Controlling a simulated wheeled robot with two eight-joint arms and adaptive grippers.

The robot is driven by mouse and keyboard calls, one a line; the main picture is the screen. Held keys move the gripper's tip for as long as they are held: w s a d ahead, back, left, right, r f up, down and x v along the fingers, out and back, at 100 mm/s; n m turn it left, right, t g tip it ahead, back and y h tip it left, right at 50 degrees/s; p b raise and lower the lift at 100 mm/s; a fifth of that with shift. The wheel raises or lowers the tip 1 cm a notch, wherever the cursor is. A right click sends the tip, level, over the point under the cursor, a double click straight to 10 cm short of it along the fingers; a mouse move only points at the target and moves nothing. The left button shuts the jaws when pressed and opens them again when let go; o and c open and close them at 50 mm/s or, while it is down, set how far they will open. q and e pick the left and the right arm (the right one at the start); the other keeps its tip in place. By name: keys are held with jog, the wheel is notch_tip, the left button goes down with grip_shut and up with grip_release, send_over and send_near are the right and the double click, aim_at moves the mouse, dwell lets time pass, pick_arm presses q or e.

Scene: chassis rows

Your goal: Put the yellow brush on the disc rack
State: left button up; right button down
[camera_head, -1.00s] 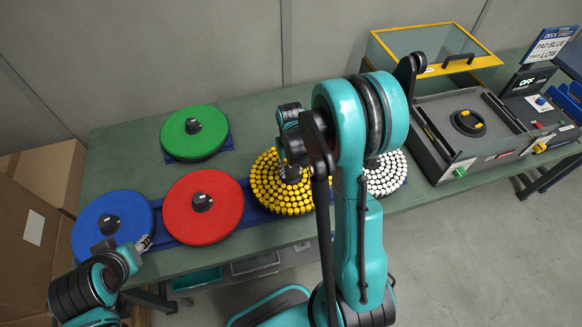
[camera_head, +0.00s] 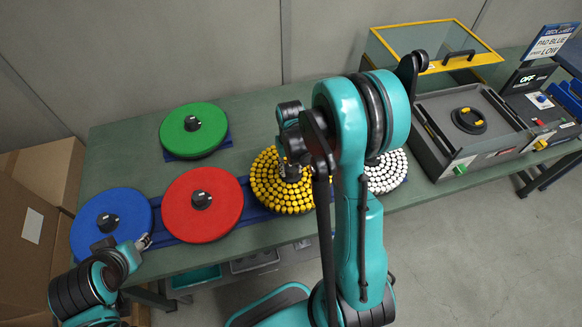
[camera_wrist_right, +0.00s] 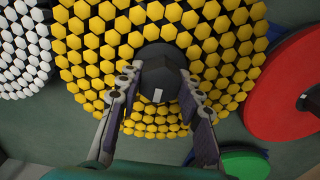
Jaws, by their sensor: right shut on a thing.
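The yellow brush (camera_head: 268,187) is a round disc of yellow bristle tufts with a dark hub. In the head view it is at the right part of the long blue disc rack (camera_head: 250,211); whether it rests on it or is held just above, I cannot tell. My right gripper (camera_wrist_right: 157,80) is shut on the hub of the yellow brush (camera_wrist_right: 108,40), a finger on each side. My right arm hides part of the brush in the head view. My left gripper (camera_head: 143,243) is by the blue disc's lower right edge; its fingers are too small to read.
A red disc (camera_head: 180,210) and a blue disc (camera_head: 92,215) lie left of the brush. A green disc (camera_head: 178,133) lies behind on a blue base. A white brush (camera_head: 390,175) is close on the right. A grey machine (camera_head: 440,135) with a yellow-framed lid stands further right.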

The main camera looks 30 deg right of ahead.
jog(key=shift+f+b, duration=1.55)
jog(key=shift+b, duration=0.1)
dwell(0.8)
jog(key=c, duration=0.9)
grip_release()
notch_tip(320, 180, up, 12)
jog(key=shift+a, duration=0.1)
